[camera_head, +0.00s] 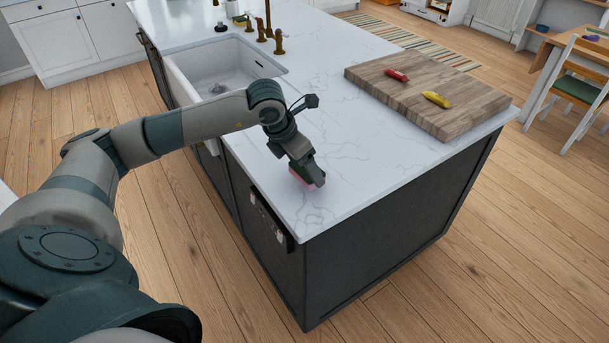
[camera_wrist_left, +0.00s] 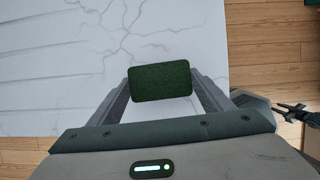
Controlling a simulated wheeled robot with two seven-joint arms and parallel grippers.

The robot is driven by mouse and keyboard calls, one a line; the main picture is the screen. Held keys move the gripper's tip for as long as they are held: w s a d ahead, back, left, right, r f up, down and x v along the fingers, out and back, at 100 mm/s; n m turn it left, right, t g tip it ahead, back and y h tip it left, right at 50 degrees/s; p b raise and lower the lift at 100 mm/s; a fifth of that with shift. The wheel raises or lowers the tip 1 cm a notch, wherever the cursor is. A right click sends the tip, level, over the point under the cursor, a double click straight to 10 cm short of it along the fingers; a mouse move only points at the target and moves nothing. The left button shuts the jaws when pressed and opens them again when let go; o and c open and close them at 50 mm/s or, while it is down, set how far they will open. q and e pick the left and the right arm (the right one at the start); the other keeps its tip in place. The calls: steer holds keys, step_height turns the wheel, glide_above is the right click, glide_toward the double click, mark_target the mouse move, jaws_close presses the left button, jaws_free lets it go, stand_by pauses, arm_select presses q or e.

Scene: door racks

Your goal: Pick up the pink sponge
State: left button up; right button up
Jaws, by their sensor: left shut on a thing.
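The pink sponge (camera_head: 314,179) is at my left gripper's fingertips, over the near part of the white island top in the head view. Its pink side shows below the fingers. In the left wrist view the sponge (camera_wrist_left: 160,81) shows its dark green face between the two fingers. My left gripper (camera_head: 306,172) is shut on it, with a finger on each side. I cannot tell whether the sponge still touches the counter.
The white marble island top (camera_head: 345,140) is clear around the sponge. A wooden cutting board (camera_head: 445,98) with a red item (camera_head: 396,75) and a yellow item (camera_head: 437,99) lies to the right. A white sink (camera_head: 225,65) with brass taps (camera_head: 278,40) is behind my arm.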

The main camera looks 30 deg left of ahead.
arm_select(q)
steer(key=shift+d+r+b, duration=0.1)
steer(key=shift+r+b, duration=0.25)
steer(key=shift+r, duration=0.35)
steer(key=d+r+b, duration=0.1)
steer(key=d+r, duration=0.2)
steer(key=d, duration=0.2)
steer(key=s+d+r+b, duration=0.1)
steer(key=d+r+b, duration=0.1)
steer(key=d+r, duration=0.2)
steer(key=shift+d, duration=1.25)
arm_select(e)
steer(key=w+a+f+t, duration=0.2)
steer(key=w, duration=0.5)
steer(key=shift+a+f+y, duration=0.3)
steer(key=shift+a+f, duration=0.1)
